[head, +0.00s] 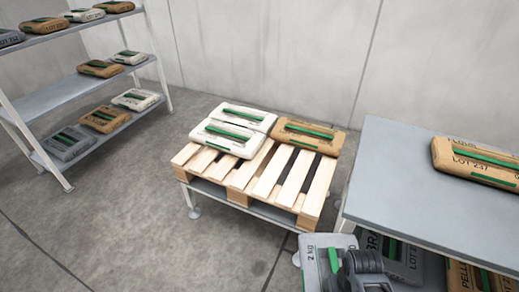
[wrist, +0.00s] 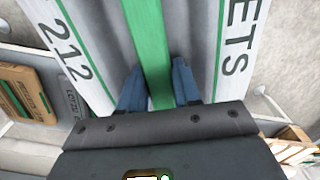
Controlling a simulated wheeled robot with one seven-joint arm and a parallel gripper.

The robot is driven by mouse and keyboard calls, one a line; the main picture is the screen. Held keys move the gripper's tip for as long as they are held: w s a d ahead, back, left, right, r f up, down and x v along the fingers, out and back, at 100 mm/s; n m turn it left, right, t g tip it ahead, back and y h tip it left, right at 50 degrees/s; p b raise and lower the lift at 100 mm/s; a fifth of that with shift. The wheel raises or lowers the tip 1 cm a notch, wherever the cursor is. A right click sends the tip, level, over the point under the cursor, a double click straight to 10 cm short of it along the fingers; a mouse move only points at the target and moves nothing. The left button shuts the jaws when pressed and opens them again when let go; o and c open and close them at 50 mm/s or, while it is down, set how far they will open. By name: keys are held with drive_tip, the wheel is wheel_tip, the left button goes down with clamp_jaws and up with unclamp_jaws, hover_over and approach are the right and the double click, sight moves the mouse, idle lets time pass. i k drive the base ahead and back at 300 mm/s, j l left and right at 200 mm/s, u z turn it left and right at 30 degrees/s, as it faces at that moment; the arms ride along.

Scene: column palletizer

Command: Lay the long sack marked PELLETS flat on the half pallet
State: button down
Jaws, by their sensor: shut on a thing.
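The long grey sack (head: 318,262) is in my gripper (head: 350,268) at the bottom of the head view. In the wrist view the sack (wrist: 100,30) shows pale printed bands reading "ETS" and "212". My gripper's two blue fingers (wrist: 160,92) are closed on its green strip (wrist: 146,35). The sack is held in front of the half pallet (head: 268,178), near the grey table, apart from the pallet. The pallet stands on a low frame. Two white sacks (head: 230,138) and a brown sack (head: 305,136) lie along its back; its front slats are bare. Part of the held sack is out of frame.
A grey table (head: 400,185) stands at right with a brown sack (head: 480,162) on top and more sacks (head: 405,262) below. A shelf rack (head: 75,95) with several sacks stands at left. The floor (head: 140,200) between rack and pallet is clear.

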sight(296, 163)
drive_tip(key=i+j+u, duration=0.15)
drive_tip(key=u, duration=0.2)
drive_tip(key=i+u, duration=0.55)
drive_tip(key=u, duration=0.2)
drive_tip(key=i+j+u, duration=0.15)
drive_tip(key=i+u, duration=0.65)
drive_tip(key=i, duration=0.15)
drive_tip(key=i+z, duration=0.35)
drive_tip(key=i+j+z, duration=0.1)
drive_tip(key=i+z, duration=0.5)
drive_tip(key=z, duration=0.15)
drive_tip(key=i+z, duration=0.15)
drive_tip(key=z, duration=0.2)
drive_tip(key=i+z, duration=0.2)
drive_tip(key=z, duration=0.2)
drive_tip(key=i+z, duration=0.7)
drive_tip(key=z, duration=0.2)
